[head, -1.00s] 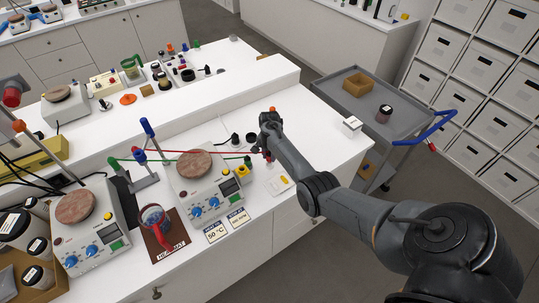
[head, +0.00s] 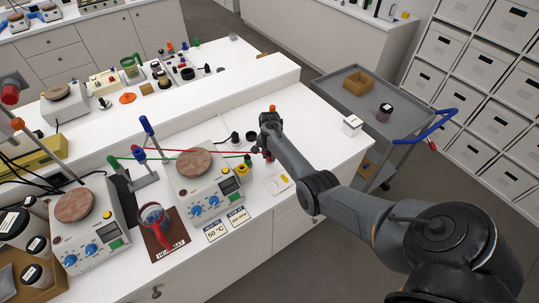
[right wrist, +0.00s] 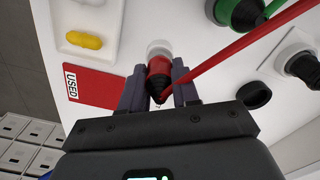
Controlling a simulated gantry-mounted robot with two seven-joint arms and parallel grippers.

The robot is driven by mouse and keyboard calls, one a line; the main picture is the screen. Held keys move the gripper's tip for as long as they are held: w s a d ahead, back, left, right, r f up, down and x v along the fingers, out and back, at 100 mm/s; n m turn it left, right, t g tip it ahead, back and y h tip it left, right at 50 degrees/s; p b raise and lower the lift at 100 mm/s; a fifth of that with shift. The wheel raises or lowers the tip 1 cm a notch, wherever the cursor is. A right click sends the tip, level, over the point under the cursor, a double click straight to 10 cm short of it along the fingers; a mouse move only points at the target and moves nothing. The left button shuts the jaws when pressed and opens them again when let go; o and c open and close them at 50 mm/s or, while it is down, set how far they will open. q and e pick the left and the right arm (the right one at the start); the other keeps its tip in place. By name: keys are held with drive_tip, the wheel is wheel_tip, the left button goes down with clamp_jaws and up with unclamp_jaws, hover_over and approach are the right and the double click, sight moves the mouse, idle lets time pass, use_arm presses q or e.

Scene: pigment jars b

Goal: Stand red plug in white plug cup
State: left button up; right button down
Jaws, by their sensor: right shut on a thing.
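My right gripper (right wrist: 156,90) is shut on the red plug (right wrist: 159,68), whose black collar points back toward my wrist. In the head view my right gripper (head: 265,152) is low over the bench, right of the hotplate, and largely hides the plug. The white plug cup (right wrist: 159,47) shows at the plug's far end, in line with it. The plug's end meets or overlaps the cup's rim in this view; I cannot tell how deep it sits. The red cord (right wrist: 240,50) runs to the upper right. My left gripper is not in view.
A green plug (right wrist: 238,12), a black plug (right wrist: 302,65) and an empty black cup (right wrist: 254,95) are close on the right. A red USED card (right wrist: 100,86) and a white tray with a yellow capsule (right wrist: 84,40) lie left. The hotplate (head: 208,195) stands left of the gripper.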

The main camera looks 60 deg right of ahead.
drive_tip(key=shift+f+b, duration=0.6)
drive_tip(key=shift+f, duration=0.25)
drive_tip(key=c, duration=0.8)
unclamp_jaws()
drive_tip(key=shift+o, duration=0.2)
wheel_tip(320, 180, up, 11)
drive_tip(key=shift+f+p, duration=0.1)
drive_tip(key=shift+p, duration=0.5)
